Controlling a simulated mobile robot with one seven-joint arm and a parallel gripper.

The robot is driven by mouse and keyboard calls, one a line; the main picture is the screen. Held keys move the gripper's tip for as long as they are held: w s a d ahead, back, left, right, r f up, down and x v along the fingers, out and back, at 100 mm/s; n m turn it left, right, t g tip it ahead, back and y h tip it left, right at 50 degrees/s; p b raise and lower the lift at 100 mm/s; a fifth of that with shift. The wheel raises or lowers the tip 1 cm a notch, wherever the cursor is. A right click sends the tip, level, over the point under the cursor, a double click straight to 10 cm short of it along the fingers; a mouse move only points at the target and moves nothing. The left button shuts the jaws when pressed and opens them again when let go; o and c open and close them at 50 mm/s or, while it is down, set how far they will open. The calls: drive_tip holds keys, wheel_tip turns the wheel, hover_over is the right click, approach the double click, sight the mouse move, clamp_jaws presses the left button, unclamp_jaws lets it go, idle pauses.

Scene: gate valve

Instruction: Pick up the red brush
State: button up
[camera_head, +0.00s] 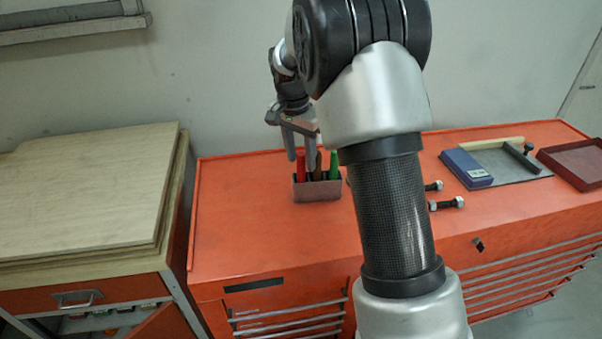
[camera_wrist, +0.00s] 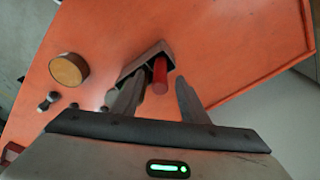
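The red brush (camera_head: 301,167) stands in a small grey holder (camera_head: 318,191) on the orange cabinet top, with only its red handle showing above the rim. A brown handle (camera_head: 318,165) and a green one (camera_head: 333,165) stand beside it in the holder. My gripper (camera_head: 299,158) is above the holder, fingers pointing down. In the wrist view the red handle (camera_wrist: 160,76) lies between the two open fingers of my gripper (camera_wrist: 156,92), with gaps at both sides. The holder (camera_wrist: 148,62) shows behind it. The brush's lower part is hidden in the holder.
Bolts (camera_head: 446,203) lie right of the holder, partly behind my arm. A blue box (camera_head: 466,168) on a grey plate and a dark red tray (camera_head: 575,163) lie farther right. A round wooden piece (camera_wrist: 69,69) shows in the wrist view. The cabinet top left of the holder is clear.

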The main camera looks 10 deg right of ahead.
clamp_jaws()
drive_tip(key=shift+r, duration=0.2)
